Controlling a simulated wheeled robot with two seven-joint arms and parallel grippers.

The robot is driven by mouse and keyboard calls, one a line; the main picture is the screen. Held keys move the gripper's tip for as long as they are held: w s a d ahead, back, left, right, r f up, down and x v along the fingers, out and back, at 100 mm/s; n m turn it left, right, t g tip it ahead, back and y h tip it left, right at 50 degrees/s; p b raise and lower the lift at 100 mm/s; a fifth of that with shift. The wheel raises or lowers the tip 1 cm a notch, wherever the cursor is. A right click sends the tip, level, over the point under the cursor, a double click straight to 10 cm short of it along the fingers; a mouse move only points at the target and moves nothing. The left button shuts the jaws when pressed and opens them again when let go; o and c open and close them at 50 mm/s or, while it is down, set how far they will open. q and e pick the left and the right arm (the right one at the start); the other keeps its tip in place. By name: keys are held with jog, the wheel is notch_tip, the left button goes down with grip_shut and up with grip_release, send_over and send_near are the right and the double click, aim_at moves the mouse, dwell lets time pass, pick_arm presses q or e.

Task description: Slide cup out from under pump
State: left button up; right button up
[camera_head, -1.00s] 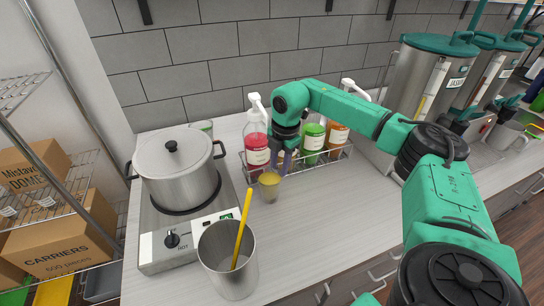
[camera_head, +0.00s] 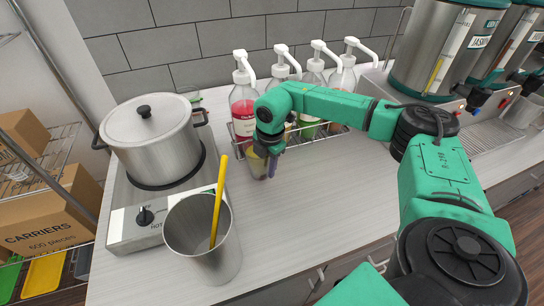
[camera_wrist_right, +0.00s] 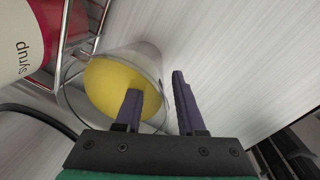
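The clear cup with yellow content (camera_head: 257,165) stands on the counter just in front of the syrup rack, near the red syrup bottle (camera_head: 243,112). My right gripper (camera_head: 272,168) is down at the cup's right side. In the wrist view its two purple fingers (camera_wrist_right: 157,98) are apart, one overlapping the cup and the other outside its wall. Whether they touch the cup I cannot tell. My left gripper is out of view.
Several white-pump bottles stand in a wire rack (camera_head: 232,136) against the wall. A lidded pot (camera_head: 152,142) sits on a hot plate at left. A steel container (camera_head: 205,240) with a yellow utensil stands in front. The counter right of the cup is clear.

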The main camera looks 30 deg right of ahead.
jog(key=shift+w+f, duration=0.2)
jog(key=shift+f, duration=0.65)
jog(key=shift+s+r, duration=0.15)
jog(key=shift+a, duration=0.1)
grip_shut()
jog(key=shift+s, duration=0.15)
dwell(0.4)
